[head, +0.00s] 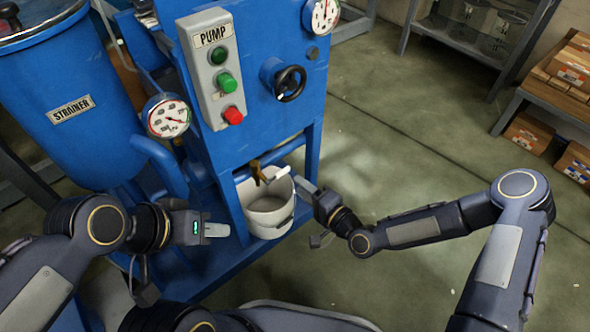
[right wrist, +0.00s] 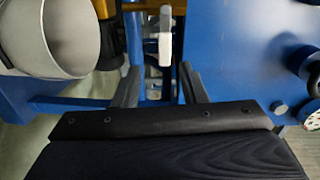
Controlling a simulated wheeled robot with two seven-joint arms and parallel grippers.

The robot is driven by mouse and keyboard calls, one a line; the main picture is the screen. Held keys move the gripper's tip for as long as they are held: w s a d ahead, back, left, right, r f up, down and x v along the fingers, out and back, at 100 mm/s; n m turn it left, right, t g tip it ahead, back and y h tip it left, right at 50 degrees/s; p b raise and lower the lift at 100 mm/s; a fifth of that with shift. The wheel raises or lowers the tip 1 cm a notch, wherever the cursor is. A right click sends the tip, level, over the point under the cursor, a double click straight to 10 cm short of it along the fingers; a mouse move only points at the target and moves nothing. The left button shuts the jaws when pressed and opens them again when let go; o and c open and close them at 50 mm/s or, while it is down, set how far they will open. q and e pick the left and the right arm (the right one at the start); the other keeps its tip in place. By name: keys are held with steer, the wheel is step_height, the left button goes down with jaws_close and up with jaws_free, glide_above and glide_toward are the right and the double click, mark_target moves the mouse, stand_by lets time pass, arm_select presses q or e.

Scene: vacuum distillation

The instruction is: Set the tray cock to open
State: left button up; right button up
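The tray cock (head: 257,172) is a small brass valve on the blue frame, above a white bucket (head: 266,212). Its pale lever handle (head: 279,173) sticks out to the right in the head view. In the right wrist view the handle (right wrist: 165,48) lies ahead of and between the two fingers. My right gripper (head: 303,184) is open beside the handle's outer end, and its fingers (right wrist: 160,86) do not appear closed on it. My left gripper (head: 216,230) is left of the bucket, away from the cock; its finger gap is not visible.
The blue cabinet carries a PUMP panel (head: 212,65) with green and red buttons, a black handwheel (head: 290,83) and gauges (head: 168,117). A blue STRAINER vessel (head: 72,130) stands left. Open floor (head: 400,150) lies to the right, with shelves beyond.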

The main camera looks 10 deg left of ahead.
mark_target(284, 173)
steer(key=shift+m+t, duration=0.5)
steer(key=shift+m, duration=0.2)
steer(key=b+x, duration=0.1)
steer(key=x, duration=0.7)
steer(key=shift+s+a+r+b, duration=0.1)
steer(key=shift+s+a+b, duration=0.05)
steer(key=shift+s+b, duration=0.2)
steer(key=shift+c, duration=0.2)
jaws_close()
